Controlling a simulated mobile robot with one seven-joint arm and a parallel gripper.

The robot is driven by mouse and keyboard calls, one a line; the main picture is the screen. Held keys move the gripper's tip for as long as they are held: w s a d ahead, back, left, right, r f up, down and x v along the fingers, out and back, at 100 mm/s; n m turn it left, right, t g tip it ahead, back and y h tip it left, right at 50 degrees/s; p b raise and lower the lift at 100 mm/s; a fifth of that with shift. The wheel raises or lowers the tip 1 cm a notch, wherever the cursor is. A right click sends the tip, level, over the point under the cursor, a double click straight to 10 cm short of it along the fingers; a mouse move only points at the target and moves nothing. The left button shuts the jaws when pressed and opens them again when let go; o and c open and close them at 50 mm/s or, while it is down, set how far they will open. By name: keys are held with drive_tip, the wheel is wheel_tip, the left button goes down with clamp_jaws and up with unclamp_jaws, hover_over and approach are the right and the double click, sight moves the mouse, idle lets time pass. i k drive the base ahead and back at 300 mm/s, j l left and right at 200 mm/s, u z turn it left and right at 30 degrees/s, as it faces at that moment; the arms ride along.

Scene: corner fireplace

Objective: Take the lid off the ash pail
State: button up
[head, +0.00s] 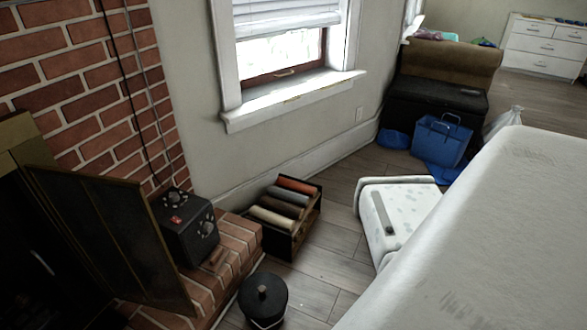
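The ash pail (264,322) appears to be the small round black vessel at the bottom edge of the head view, on the floor beside the brick hearth. Its black lid (262,292) sits on top and covers the opening. A small knob stands in the lid's middle. A pale wire handle shows low on the pail's front side. The lower part of the pail is cut off by the picture edge. My gripper is not in view.
A dark fireplace screen (115,235) and a black box with knobs (187,228) stand on the hearth, left of the pail. A crate of rolls (283,246) stands behind it. A large pale form (480,240) fills the right. Bare floor (315,290) lies between.

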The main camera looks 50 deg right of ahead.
sight(262, 296)
drive_tip(key=k+z, duration=0.25)
drive_tip(key=z, duration=0.2)
drive_tip(key=k+z, duration=0.3)
drive_tip(key=z, duration=0.15)
drive_tip(key=i+j+z, duration=0.4)
drive_tip(key=i, duration=0.25)
drive_tip(key=i+j+z, duration=0.45)
drive_tip(key=i+j, duration=0.1)
drive_tip(key=j, duration=0.05)
